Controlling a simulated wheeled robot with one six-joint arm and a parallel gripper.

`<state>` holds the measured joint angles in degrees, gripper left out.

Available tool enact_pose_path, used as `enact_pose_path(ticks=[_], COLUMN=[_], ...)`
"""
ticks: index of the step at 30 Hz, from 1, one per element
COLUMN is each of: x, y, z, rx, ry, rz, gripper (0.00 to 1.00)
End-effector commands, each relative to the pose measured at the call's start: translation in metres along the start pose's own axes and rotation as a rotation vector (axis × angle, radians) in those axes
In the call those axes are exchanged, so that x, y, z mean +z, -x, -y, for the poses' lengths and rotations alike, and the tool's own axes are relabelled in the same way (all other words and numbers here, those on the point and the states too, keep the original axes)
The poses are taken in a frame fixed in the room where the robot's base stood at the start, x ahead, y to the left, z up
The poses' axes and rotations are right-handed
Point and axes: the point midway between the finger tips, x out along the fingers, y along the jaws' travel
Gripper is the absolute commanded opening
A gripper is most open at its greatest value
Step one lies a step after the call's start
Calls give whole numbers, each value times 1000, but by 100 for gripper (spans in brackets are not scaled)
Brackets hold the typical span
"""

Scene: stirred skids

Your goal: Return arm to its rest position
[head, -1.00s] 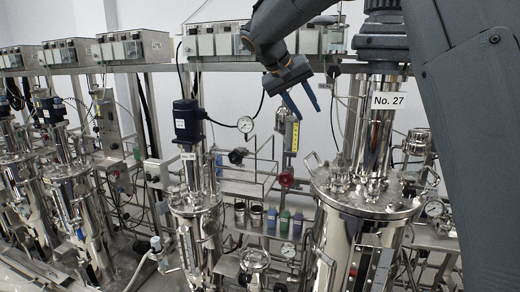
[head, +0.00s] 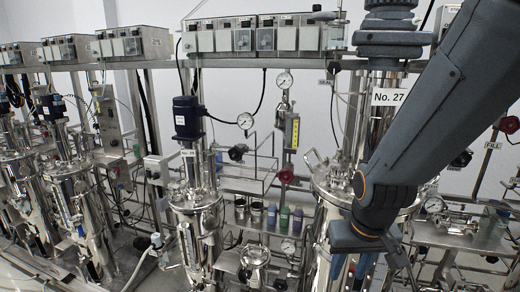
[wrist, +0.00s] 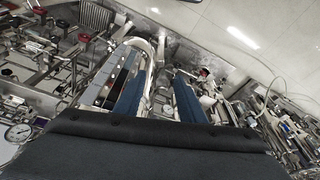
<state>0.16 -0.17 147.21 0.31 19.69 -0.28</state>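My gripper (head: 366,258) hangs low at the right of the head view, pointing down in front of the large steel vessel (head: 330,200) labelled No. 27. My arm is bent, coming down from the upper right and hiding part of that vessel. In the wrist view my gripper (wrist: 160,85) shows two blue fingers standing apart. Nothing is visible held between them. How far the fingers are from the vessel I cannot tell.
A slimmer steel vessel with a dark blue motor (head: 188,118) stands left of my arm. A wire shelf (head: 245,178) and several coloured bottles (head: 284,218) are between the vessels. Control boxes (head: 265,38) line the top rail. Pipes and valves crowd the right.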

Motion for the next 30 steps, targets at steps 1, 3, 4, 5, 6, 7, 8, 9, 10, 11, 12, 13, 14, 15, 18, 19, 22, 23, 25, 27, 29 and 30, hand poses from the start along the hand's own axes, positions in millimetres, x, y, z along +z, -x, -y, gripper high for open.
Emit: enact_pose_path(ticks=[1, 3, 4, 5, 6, 7, 8, 9, 10, 11, 12, 13, 14, 15, 18, 19, 22, 23, 25, 27, 29, 30], x=[-1, 0, 0, 1, 2, 2, 3, 4, 5, 6, 7, 8, 9, 10, 14, 15, 17, 18, 18, 18, 18, 18], y=[-9, -18, -22, -26, -31, -35, -39, -45, -50, -54, -62, -68, -73, -81, -99, -103, -111, -112, -114, -114, -113, -113], z=[0, 0, 0, 0, 1, 1, 1, 1, 1, 1, 1, 1, 1, 1, 1, 1, 1, 1, 1, 1, 1, 1], rx=[0, 1, 1, 1, 1, 0, 0, 0, 0, 0, 0, 0, 0, 0, 0, 0, 0, 0, 0, 0, 0, 0], ry=[1, 2, 2, 2, 2, 2, 2, 2, 2, 2, 2, 2, 2, 2, 2, 2, 1, 2, 1, 1, 1, 1], rz=[4, 13, 16, 20, 24, 27, 31, 36, 41, 45, 52, 57, 61, 68, 86, 91, 101, 103, 105, 106, 106, 106], gripper=[36, 36, 36, 36, 36, 36, 36, 36, 36, 36, 36, 36, 36, 36, 36, 36, 36, 36, 36, 36, 36, 36])
